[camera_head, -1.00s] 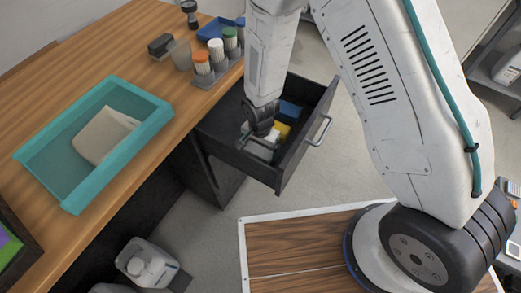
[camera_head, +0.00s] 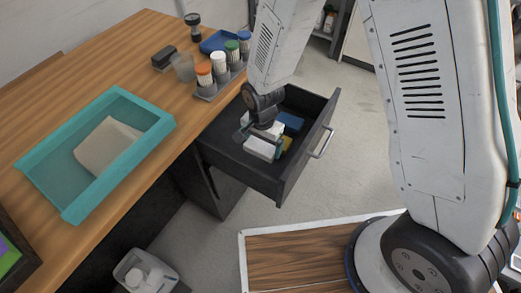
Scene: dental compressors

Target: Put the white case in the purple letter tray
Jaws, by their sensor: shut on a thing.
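The white case (camera_head: 260,149) is in my gripper (camera_head: 259,138), over the open dark drawer (camera_head: 236,160). The jaws are shut on it, and the wrist above partly hides the grip. I cannot tell how far it is above the drawer floor. A purple and green patch (camera_head: 6,256) inside a dark frame is cut off at the lower left edge. I cannot tell whether it belongs to the purple letter tray.
A teal tray (camera_head: 66,212) holding a beige item (camera_head: 106,147) stands on the wooden desk. A rack of capped tubes (camera_head: 207,92) and a blue tray (camera_head: 219,41) stand near the drawer. Blue (camera_head: 291,121) and yellow (camera_head: 286,143) items lie in the drawer.

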